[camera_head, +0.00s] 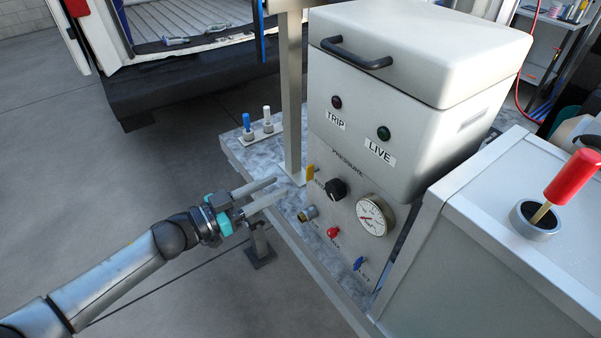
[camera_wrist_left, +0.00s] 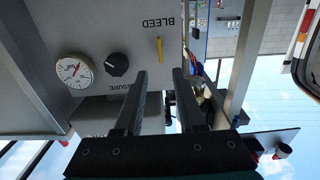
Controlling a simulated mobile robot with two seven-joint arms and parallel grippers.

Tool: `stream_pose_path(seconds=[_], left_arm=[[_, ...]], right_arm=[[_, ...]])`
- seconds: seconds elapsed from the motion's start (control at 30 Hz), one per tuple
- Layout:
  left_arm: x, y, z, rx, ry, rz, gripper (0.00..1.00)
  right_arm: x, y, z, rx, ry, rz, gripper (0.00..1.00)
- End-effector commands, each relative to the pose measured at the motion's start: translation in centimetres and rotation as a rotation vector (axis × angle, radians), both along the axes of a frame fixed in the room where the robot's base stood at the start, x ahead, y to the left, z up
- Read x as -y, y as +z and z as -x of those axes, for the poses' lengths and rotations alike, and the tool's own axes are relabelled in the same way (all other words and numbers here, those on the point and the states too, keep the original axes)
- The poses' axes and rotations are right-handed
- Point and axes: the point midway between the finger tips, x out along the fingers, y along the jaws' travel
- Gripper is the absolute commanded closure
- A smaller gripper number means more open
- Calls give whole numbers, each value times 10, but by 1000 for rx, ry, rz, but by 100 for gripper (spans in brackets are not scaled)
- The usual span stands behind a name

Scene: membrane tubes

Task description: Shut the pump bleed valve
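The pump unit is a pale grey box (camera_head: 400,120) with a front panel of controls. The bleed valve shows as a small yellow lever (camera_head: 310,172) at the panel's left edge. In the left wrist view the yellow lever (camera_wrist_left: 159,49) lies beside the label "BLEED", which appears upside down. My left gripper (camera_head: 281,188) is open and empty, its two fingers pointing at the panel a little left of the lever. In the left wrist view the lever shows beyond the gap between the fingertips (camera_wrist_left: 160,74), apart from them. My right gripper is not in view.
The panel also carries a black knob (camera_head: 336,189), a pressure gauge (camera_head: 374,215), a brass port (camera_head: 308,214), a red knob (camera_head: 333,232) and a blue one (camera_head: 358,263). A metal post (camera_head: 291,100) stands close left of the panel. A red-handled tool (camera_head: 573,175) stands at right.

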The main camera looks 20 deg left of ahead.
Motion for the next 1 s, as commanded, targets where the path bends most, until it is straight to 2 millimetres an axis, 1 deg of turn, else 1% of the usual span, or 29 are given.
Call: stream_pose_path(seconds=[0.03,0.3,0.5,0.7,0.93,0.97,1.0], left_arm=[[5,1,-7,4,0,2,61],[30,1,-39,2,1,2,61],[43,0,-55,1,1,2,61],[47,0,-61,0,1,0,61],[48,0,-61,0,1,0,61],[48,0,-61,0,1,0,64],[48,0,-61,0,1,0,68]], right_arm=[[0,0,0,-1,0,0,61],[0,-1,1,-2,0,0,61],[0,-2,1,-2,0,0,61],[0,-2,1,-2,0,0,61],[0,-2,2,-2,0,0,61],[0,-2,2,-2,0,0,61],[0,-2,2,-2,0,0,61]])
